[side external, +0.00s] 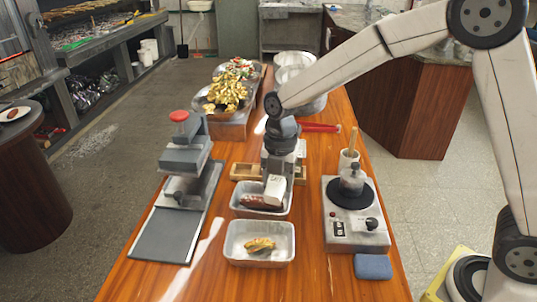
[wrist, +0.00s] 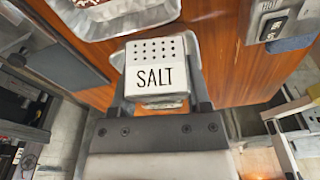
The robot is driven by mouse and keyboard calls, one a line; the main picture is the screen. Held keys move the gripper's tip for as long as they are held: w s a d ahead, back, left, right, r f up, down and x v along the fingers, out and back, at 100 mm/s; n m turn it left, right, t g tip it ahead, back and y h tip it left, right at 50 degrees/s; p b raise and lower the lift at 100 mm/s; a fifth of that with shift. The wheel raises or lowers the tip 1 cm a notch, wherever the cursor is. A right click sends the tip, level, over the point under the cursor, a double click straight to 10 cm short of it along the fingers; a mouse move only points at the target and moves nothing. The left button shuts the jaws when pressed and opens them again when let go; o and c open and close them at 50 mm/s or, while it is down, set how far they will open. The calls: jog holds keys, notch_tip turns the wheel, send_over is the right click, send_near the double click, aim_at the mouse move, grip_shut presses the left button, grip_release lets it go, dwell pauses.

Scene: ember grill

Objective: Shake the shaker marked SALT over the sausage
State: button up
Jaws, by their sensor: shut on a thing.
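My gripper (side external: 279,168) is shut on a white shaker (side external: 274,188) above the far metal tray (side external: 238,209). In the wrist view the shaker (wrist: 158,75) reads SALT and has several holes in its top, with my gripper's fingers (wrist: 159,95) on either side. A dark reddish-brown piece (side external: 256,202), which looks like the sausage, lies in the far tray, partly hidden by the shaker. A near metal tray (side external: 231,257) holds a golden-brown food piece (side external: 261,244). I cannot tell how far the shaker is tilted.
A grey press (side external: 184,158) stands at the left and a grey device with a black disc (side external: 355,232) at the right. A blue block (side external: 373,267) lies in front of it. A wooden rack (side external: 242,171) is behind the far tray. Food platters (side external: 228,93) and bowls are at the back.

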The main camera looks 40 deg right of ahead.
jog(key=shift+s+d+m+t+h, duration=0.15)
jog(key=shift+m+t+h, duration=0.4)
jog(key=shift+h, duration=0.45)
jog(key=h, duration=0.1)
jog(key=m+t+h, duration=0.1)
jog(key=shift+d+r+m+h, duration=0.15)
jog(key=shift+r+m+h, duration=0.1)
jog(key=shift+h, duration=0.05)
jog(key=shift+w+r+m+h, duration=0.15)
jog(key=shift+m+h, duration=0.1)
jog(key=shift+h, duration=0.35)
jog(key=shift+w+r+m+h, duration=0.15)
jog(key=shift+m+h, duration=0.1)
jog(key=shift+h, duration=0.35)
jog(key=shift+w+r+m+h, duration=0.25)
jog(key=shift+r+m+h, duration=0.15)
jog(key=shift+h, duration=0.6)
jog(key=shift+w+r+t+h, duration=0.15)
jog(key=shift+r+t+h, duration=0.1)
jog(key=shift+h, duration=0.25)
jog(key=a+r+h, duration=0.1)
jog(key=w+a+r+t+h, duration=0.2)
jog(key=r+h, duration=0.1)
jog(key=shift+w+r+n, duration=0.1)
jog(key=shift+w+n, duration=0.15)
jog(key=shift+n, duration=0.15)
